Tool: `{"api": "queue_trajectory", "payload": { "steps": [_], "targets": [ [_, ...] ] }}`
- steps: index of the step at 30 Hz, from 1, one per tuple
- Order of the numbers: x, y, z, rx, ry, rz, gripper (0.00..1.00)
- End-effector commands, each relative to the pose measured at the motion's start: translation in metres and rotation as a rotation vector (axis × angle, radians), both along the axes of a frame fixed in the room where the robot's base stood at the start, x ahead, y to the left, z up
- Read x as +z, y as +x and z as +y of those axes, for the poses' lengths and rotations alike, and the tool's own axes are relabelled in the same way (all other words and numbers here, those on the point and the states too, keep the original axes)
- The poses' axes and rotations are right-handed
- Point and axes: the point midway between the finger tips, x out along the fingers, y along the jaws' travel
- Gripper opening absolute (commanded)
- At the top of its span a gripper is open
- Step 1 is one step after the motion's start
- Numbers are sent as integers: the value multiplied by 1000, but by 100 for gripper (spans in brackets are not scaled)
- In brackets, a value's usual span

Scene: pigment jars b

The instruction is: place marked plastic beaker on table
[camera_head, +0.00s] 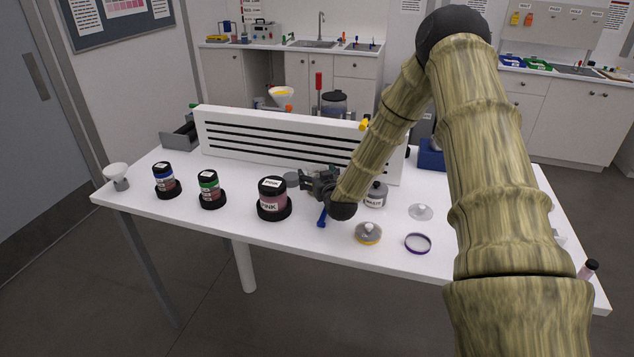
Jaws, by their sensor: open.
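The white table (150,205) stands in front of me with several jars and small items on it. I cannot make out a marked plastic beaker for certain; my arm covers the table's right part. My gripper (306,183) is low over the middle of the table, its jaws towards the left. It is open, and I see nothing held between the fingers. A jar labelled PINK (272,194) stands in a black base just left of the gripper. A small grey disc (291,179) lies close to the fingertips.
A slotted white panel (240,138) closes the back. A labelled grey jar (376,195), a yellow-rimmed lid (368,233) and a purple-rimmed dish (417,243) lie right of the gripper.

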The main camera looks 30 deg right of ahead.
Motion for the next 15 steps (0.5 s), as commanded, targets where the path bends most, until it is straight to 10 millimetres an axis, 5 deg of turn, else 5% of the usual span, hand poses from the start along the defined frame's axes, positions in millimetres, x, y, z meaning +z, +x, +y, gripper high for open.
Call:
{"api": "queue_trajectory", "payload": {
  "steps": [2, 9, 15],
  "targets": [
    [0, 0, 0, 0, 0, 0, 80],
    [0, 0, 0, 0, 0, 0, 37],
    [0, 0, 0, 0, 0, 0, 30]
  ]
}}
